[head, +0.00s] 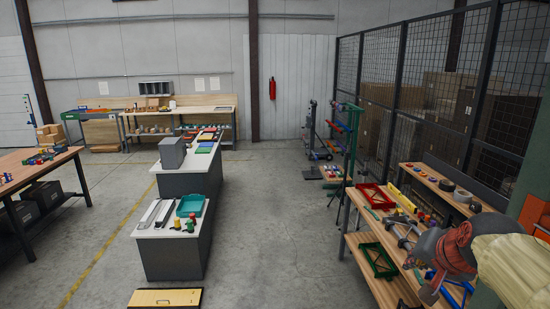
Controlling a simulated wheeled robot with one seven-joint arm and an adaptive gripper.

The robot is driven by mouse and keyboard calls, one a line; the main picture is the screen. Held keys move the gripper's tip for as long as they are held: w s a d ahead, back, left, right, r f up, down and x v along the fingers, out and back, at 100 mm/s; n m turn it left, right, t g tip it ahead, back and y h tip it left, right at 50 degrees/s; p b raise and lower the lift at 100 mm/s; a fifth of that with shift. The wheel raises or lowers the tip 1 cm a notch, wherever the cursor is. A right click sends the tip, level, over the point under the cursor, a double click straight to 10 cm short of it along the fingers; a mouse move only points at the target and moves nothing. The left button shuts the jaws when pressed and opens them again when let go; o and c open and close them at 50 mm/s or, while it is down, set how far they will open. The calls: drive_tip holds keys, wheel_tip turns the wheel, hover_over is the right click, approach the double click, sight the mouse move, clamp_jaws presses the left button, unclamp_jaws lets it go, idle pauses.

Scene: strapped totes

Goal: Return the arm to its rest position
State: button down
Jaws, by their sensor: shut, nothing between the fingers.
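My arm reaches in from the right edge, with a pale cream link and a red and grey wrist. My gripper (429,292) is at the lower left end of it, small and partly hidden by the wrist. It is shut and empty, in front of the wooden workbench (364,276) on the right. I cannot tell whether it touches anything on the bench.
The workbench bears a green tray (379,261), a red tray (376,196) and tools close to my arm. A wire mesh fence (415,75) stands behind it. A white-topped counter (158,232) stands at centre left. Open concrete floor (275,230) lies between them.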

drive_tip(key=s+a+f+n+g+b, duration=0.1)
drive_tip(key=s+a+f+n+b, duration=0.1)
drive_tip(key=s+a+f+b, duration=0.2)
drive_tip(key=s+a+f+n+g+b, duration=0.1)
drive_tip(key=s+a+f+n+b, duration=0.2)
drive_tip(key=s+f, duration=0.6)
drive_tip(key=s+a+f+n+g+y+b, duration=0.1)
drive_tip(key=s+a+f+b, duration=0.4)
drive_tip(key=f, duration=0.7)
drive_tip(key=shift+s+f+n+b, duration=0.25)
drive_tip(key=shift+s+n+b, duration=0.55)
drive_tip(key=shift+s+n, duration=0.15)
